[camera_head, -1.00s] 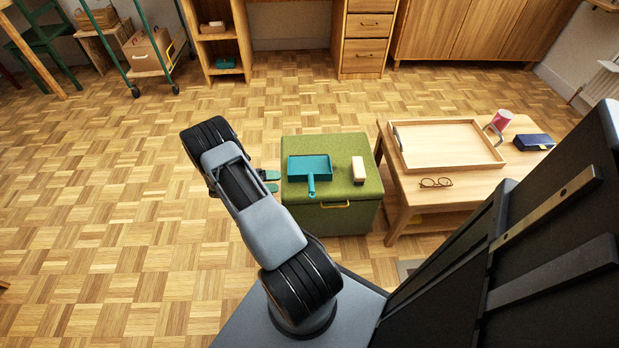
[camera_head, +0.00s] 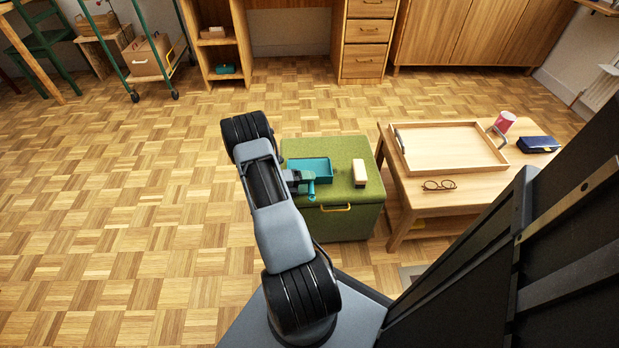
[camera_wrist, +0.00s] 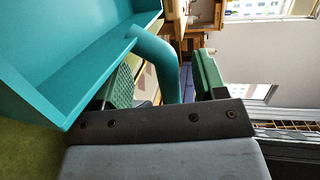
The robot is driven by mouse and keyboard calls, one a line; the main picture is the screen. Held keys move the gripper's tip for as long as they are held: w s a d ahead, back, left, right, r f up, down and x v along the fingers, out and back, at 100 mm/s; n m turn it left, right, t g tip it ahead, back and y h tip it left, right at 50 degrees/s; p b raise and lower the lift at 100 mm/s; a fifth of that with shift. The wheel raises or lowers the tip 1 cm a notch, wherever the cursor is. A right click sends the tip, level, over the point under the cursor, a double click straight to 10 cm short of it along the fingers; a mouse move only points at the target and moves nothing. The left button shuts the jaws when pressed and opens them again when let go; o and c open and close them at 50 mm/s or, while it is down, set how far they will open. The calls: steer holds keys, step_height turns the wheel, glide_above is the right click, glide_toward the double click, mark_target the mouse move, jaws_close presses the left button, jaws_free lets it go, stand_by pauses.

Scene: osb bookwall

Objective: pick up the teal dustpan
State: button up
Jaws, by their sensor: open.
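The teal dustpan (camera_head: 318,168) lies on top of the green ottoman (camera_head: 347,223), with its handle toward the front. My gripper (camera_head: 301,181) is at the handle, just left of and over it, and partly hides it. In the wrist view the dustpan (camera_wrist: 55,45) fills the upper left, and its round handle passes between the two green fingers of my gripper (camera_wrist: 166,78). The fingers are open, one on either side of the handle, with a gap visible at the right finger. Contact at the left finger is hard to tell.
A wood-and-white brush or block (camera_head: 360,173) lies right of the dustpan on the ottoman. Floor at left is clear.

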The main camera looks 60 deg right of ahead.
steer(key=shift+s+d+f, duration=0.1)
steer(key=shift+s+d, duration=0.35)
steer(key=shift+s, duration=0.05)
steer(key=c, duration=1.2)
